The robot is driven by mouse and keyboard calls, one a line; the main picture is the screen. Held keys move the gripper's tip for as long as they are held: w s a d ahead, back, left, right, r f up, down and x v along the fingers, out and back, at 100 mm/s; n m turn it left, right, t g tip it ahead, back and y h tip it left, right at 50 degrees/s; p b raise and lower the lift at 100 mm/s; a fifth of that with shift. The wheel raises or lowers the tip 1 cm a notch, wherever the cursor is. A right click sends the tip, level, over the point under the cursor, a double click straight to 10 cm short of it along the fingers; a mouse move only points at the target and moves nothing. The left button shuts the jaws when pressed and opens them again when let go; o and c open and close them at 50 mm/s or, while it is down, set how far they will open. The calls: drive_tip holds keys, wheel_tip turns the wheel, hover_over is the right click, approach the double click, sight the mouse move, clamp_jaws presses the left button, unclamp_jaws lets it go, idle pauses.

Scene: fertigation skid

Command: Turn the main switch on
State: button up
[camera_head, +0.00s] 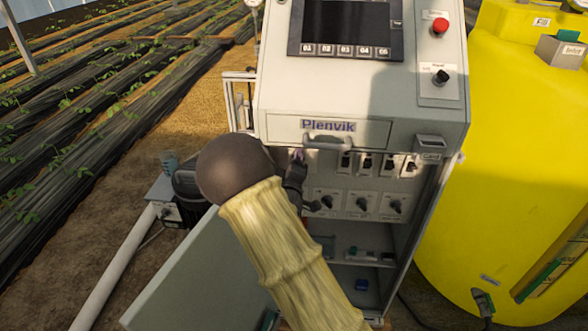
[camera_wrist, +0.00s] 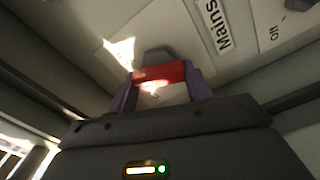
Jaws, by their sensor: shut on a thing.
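The main switch (camera_wrist: 159,73) shows in the wrist view as a red bar with a dark block behind it, beside a white label reading "Mains" (camera_wrist: 214,25). My gripper (camera_wrist: 161,86) is shut on the red bar, one finger on each side. Bright sun patches lie on and beside it. I cannot tell from this view whether the switch stands on or off. In the head view my gripper (camera_head: 297,162) reaches into the open cabinet (camera_head: 400,245) under the "Plenvik" panel. My arm and gripper hide the switch there.
Several small dark switches (camera_head: 367,163) sit to the right of my gripper, with black knobs (camera_head: 361,204) below. The cabinet door (camera_head: 195,275) hangs open at lower left. A drawer handle (camera_head: 328,143) juts out above. A yellow tank (camera_head: 515,170) stands at right.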

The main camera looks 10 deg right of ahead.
drive_tip(key=m+b, duration=0.2)
drive_tip(key=m, duration=0.2)
drive_tip(key=shift+d+f+m+b, duration=0.1)
drive_tip(key=shift+m+b, duration=0.2)
drive_tip(key=shift+b, duration=0.1)
drive_tip(key=o, duration=1)
drive_tip(key=shift+c, duration=0.2)
drive_tip(key=shift+s, duration=0.1)
